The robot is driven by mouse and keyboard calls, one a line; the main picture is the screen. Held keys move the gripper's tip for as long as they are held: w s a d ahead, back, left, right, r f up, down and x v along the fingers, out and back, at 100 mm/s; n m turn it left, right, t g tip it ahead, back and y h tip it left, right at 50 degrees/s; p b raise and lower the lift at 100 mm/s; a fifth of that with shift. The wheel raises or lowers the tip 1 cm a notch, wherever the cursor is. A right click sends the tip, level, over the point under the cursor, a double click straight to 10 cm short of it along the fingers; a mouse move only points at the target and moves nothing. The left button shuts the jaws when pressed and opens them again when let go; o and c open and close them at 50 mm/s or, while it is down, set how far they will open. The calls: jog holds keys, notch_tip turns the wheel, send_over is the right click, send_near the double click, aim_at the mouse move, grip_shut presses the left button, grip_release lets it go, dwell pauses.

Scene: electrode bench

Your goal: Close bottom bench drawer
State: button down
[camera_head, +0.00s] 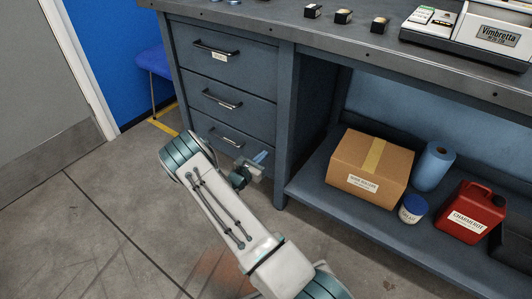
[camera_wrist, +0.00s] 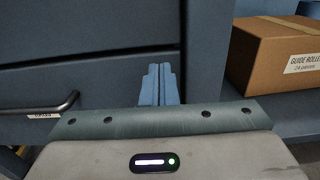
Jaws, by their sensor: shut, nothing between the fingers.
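The bottom drawer (camera_head: 206,124) is the lowest of the dark blue-grey drawers at the left of the bench, partly hidden by my arm in the head view. Its black bar handle (camera_head: 228,139) shows beside my arm. In the wrist view the drawer front (camera_wrist: 95,88) faces me, with the handle (camera_wrist: 45,109) at the left. It looks nearly flush with the front above; a small gap cannot be ruled out. My gripper (camera_head: 262,156) is shut and empty at the right part of this front, right of the handle. Its blue fingertips (camera_wrist: 158,72) point at the front; contact is unclear.
The middle drawer (camera_head: 250,107) and top drawer (camera_head: 245,58) look shut. A bench leg (camera_head: 286,125) stands right of the drawers. The lower shelf holds a cardboard box (camera_head: 370,170), a blue roll (camera_head: 434,168) and a red canister (camera_head: 468,212). The floor at left is clear.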

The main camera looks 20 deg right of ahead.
jog(key=p+v, duration=0.3)
jog(key=v, duration=0.8)
jog(key=shift+a, duration=0.2)
jog(key=s+d+r+m+g+y+p, duration=0.1)
jog(key=s+r+m+g+y+p, duration=0.25)
jog(key=r, duration=0.75)
jog(key=s+d+r+m+g+p, duration=0.1)
jog(key=s+r+m+g+p, duration=0.4)
jog(key=r, duration=0.6)
jog(key=s+d+r+m+g+y+p, duration=0.1)
jog(key=s+r+m+g+p, duration=0.15)
jog(key=r+m+p, duration=0.6)
jog(key=s+a+r+m+t+y+p, duration=0.1)
jog(key=s+r+p, duration=0.4)
jog(key=r, duration=0.6)
jog(key=s+a+r+m+t+y+p, duration=0.2)
jog(key=s+a+r+y+p, duration=0.3)
jog(key=r, duration=0.7)
jog(key=s+a+r+m+t+y+p, duration=0.2)
jog(key=s+a+r+m+y+p, duration=0.2)
jog(key=s+r, duration=0.4)
notch_tip(320, 180, up, 4)
jog(key=shift+s+a+f+y+p, duration=0.25)
jog(key=shift+a+y+p, duration=0.2)
jog(key=shift+y+p, duration=0.3)
